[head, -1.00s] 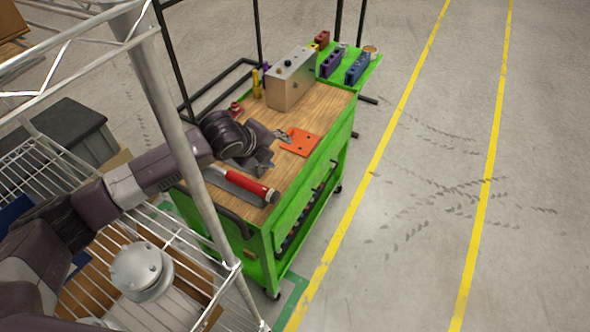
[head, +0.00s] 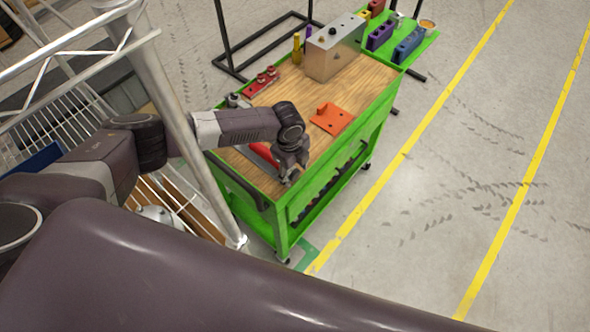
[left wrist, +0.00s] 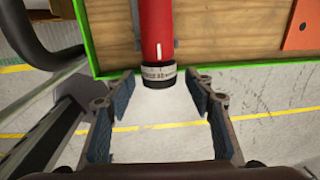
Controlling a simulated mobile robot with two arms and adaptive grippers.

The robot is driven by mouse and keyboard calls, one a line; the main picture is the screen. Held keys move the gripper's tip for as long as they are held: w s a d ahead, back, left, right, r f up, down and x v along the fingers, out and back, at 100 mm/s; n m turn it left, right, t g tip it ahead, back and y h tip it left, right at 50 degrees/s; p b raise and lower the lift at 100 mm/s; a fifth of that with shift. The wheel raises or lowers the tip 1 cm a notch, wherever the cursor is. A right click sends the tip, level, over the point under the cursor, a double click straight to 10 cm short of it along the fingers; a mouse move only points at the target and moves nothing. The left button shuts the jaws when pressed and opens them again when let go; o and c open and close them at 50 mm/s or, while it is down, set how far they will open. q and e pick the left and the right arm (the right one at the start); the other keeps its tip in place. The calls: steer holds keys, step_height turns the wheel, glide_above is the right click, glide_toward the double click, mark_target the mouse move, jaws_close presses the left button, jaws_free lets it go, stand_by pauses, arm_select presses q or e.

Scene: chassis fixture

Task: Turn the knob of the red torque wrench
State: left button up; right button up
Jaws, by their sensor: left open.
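The red torque wrench (head: 263,153) lies on the wooden top of the green cart, mostly hidden by my left arm in the head view. In the left wrist view its red handle (left wrist: 157,28) comes in from the top. The handle ends in a silver marked knob (left wrist: 158,72) with a black tip, sticking out past the cart's edge. My left gripper (head: 291,175) is over the cart's near edge. In the left wrist view my left gripper (left wrist: 158,79) is open, one finger on each side of the knob, with gaps between. My right gripper is not seen.
An orange plate (head: 331,119) and a grey metal box (head: 336,47) are on the cart top (head: 376,82). A red part (head: 262,82) sits at its left edge. A wire rack (head: 62,122) stands at left. The floor right of the cart is clear.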

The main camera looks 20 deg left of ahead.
arm_select(q)
steer(key=shift+s+f, duration=0.1)
steer(key=c, duration=1.2)
steer(key=shift+o, duration=0.2)
steer(key=shift+w+f+b, duration=0.15)
steer(key=shift+w+b, duration=0.1)
steer(key=shift+b, duration=0.35)
steer(key=g+b, duration=0.2)
steer(key=b, duration=0.1)
steer(key=shift+w+f+y, duration=0.1)
steer(key=shift+w+y, duration=0.05)
steer(key=shift+y, duration=0.25)
steer(key=shift+r+g, duration=0.2)
steer(key=shift+g, duration=0.1)
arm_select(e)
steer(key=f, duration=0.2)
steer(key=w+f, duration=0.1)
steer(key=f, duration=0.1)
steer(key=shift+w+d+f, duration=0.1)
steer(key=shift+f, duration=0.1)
arm_select(q)
steer(key=shift+r, duration=0.1)
